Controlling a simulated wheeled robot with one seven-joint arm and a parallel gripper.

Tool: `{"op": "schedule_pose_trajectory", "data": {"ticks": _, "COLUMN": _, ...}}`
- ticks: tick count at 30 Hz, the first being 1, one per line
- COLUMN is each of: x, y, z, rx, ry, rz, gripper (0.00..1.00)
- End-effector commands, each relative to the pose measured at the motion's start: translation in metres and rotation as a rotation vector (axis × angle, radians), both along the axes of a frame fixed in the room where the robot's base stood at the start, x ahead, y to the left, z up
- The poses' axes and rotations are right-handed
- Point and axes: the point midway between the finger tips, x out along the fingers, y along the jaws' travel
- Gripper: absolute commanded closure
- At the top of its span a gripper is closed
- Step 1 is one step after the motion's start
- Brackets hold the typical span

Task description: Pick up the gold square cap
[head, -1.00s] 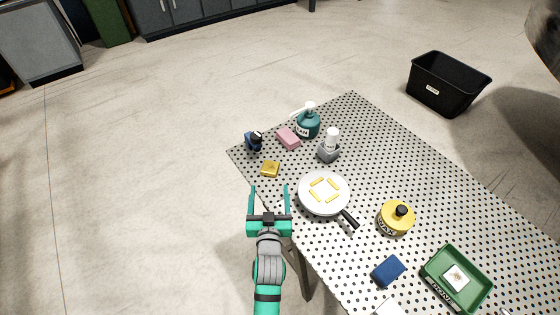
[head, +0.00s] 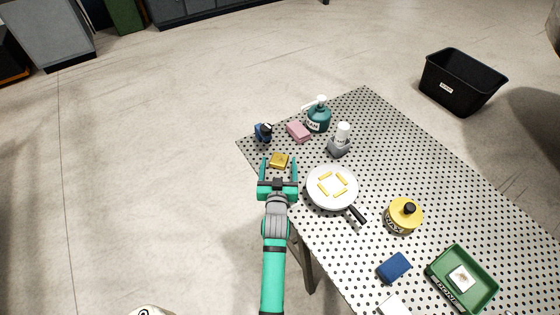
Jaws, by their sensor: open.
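The gold square cap (head: 279,160) lies on the perforated table (head: 440,165) near its left corner. My gripper (head: 279,170) is open, with its two green fingers pointing away from me toward the cap. In the picture the fingertips come up on either side of the cap's near part. I cannot tell the gripper's height above the table or whether it touches the cap. Nothing shows between the fingers except the cap and the table.
A white pan (head: 332,188) with yellow sticks is close to the right of my gripper. A blue item (head: 263,132), a pink block (head: 298,131), a teal bottle (head: 319,117) and a grey bottle (head: 339,142) stand beyond the cap. A yellow jar (head: 404,216) and green tray (head: 487,282) are farther right.

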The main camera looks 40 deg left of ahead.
Motion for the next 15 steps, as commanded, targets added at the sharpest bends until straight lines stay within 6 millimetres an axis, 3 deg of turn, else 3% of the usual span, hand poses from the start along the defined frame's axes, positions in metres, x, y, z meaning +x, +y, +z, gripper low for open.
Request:
{"op": "schedule_pose_trajectory", "data": {"ticks": 7, "x": 0.0011, "y": 0.0012, "z": -0.0001, "rx": 0.001, "ry": 0.001, "rz": 0.001, "gripper": 0.27}}
{"op": "schedule_pose_trajectory", "data": {"ticks": 14, "x": 0.0030, "y": -0.0021, "z": -0.0003, "rx": 0.000, "ry": 0.000, "rz": -0.005, "gripper": 0.80}}
{"op": "schedule_pose_trajectory", "data": {"ticks": 15, "x": 0.0035, "y": -0.0029, "z": -0.0004, "rx": 0.001, "ry": 0.001, "rz": -0.006, "gripper": 0.82}}
